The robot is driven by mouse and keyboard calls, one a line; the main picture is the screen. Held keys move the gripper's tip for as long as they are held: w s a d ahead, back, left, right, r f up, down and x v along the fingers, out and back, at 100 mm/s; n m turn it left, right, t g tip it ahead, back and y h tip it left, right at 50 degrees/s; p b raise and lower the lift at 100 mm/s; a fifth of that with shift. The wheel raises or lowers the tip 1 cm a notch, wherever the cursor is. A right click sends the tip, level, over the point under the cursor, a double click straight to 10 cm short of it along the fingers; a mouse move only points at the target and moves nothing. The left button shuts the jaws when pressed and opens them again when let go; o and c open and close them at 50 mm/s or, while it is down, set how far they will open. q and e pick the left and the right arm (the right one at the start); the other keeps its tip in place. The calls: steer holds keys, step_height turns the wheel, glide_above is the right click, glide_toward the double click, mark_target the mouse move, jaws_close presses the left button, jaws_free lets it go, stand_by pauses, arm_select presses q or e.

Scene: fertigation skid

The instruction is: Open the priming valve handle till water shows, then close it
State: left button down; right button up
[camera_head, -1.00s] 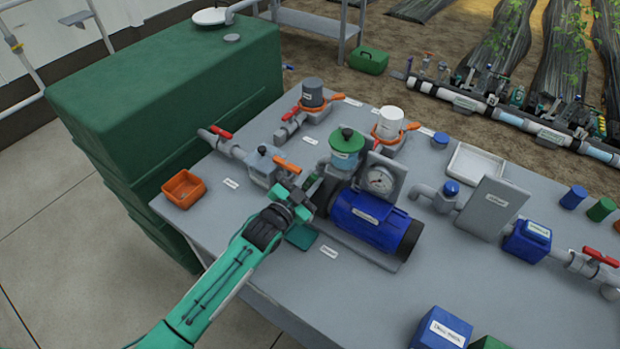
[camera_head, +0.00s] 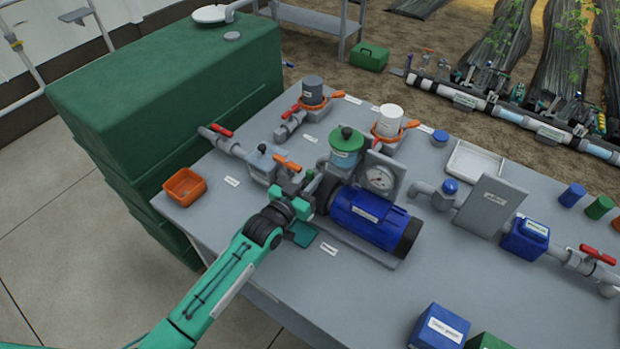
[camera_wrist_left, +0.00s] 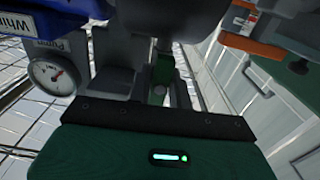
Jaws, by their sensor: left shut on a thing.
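My left gripper (camera_head: 308,188) is at the near-left end of the blue pump (camera_head: 370,216), shut on what appears to be the green priming valve handle. The jaws hide most of this handle in the head view. In the left wrist view a green part (camera_wrist_left: 163,72) shows between the grey jaws. A clear, blue-tinted cup (camera_head: 343,160) with a green cap stands just behind the gripper. I cannot tell whether water is flowing. My right gripper is not in view.
A pressure gauge (camera_head: 380,179) stands behind the pump. An orange-handled valve (camera_head: 287,164) is close to the gripper on its far left. An orange bin (camera_head: 184,187) sits at the left table edge. The table front (camera_head: 350,300) has free room.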

arm_select(q)
steer(key=shift+f, duration=0.1)
steer(key=c, duration=1.4)
jaws_free()
steer(key=shift+o, duration=0.2)
steer(key=shift+s+a, duration=0.25)
steer(key=shift+s, duration=0.2)
steer(key=b+v, duration=0.3)
steer(key=v, duration=1)
